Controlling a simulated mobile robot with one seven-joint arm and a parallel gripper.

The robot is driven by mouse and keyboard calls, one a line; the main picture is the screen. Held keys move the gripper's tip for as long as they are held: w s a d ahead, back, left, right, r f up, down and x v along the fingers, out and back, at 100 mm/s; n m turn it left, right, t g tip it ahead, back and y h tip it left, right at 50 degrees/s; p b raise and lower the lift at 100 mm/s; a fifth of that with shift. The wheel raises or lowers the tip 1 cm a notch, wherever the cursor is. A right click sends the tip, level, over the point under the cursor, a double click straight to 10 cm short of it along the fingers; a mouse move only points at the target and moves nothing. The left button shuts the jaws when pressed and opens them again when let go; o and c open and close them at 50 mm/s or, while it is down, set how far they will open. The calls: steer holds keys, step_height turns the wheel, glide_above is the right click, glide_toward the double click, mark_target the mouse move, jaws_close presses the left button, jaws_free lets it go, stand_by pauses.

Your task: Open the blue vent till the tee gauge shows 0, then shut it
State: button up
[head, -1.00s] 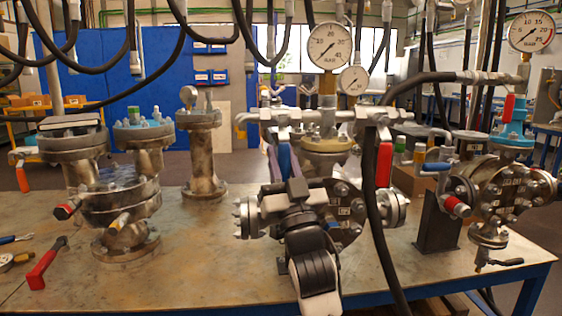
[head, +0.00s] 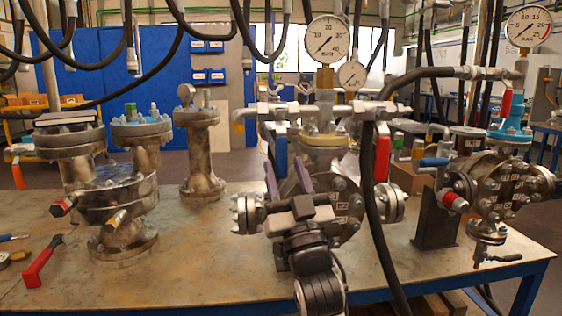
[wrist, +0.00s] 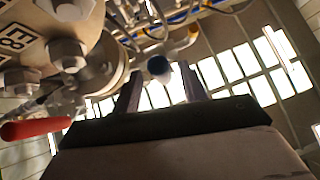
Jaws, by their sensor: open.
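The blue vent handle (head: 281,155) hangs down at the left of the middle vessel's pipework. My gripper (head: 289,180) is open just below it in the head view, with one finger to either side of its line. In the wrist view the blue handle's rounded end (wrist: 159,68) appears between the two fingertips (wrist: 162,78), with space on both sides. A large dial gauge (head: 326,39) stands on top of the middle vessel, and a smaller gauge (head: 352,75) sits behind it. Their readings are too small to tell surely.
A red handle (head: 382,158) hangs to the right of the middle vessel, near a thick black hose (head: 373,215). A gauged vessel (head: 505,190) stands at the right, rusty flanged vessels (head: 115,195) at the left.

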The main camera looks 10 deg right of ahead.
steer(key=b+v, duration=0.3)
steer(key=v, duration=0.6)
steer(key=shift+s+f, duration=0.15)
steer(key=shift+s, duration=0.05)
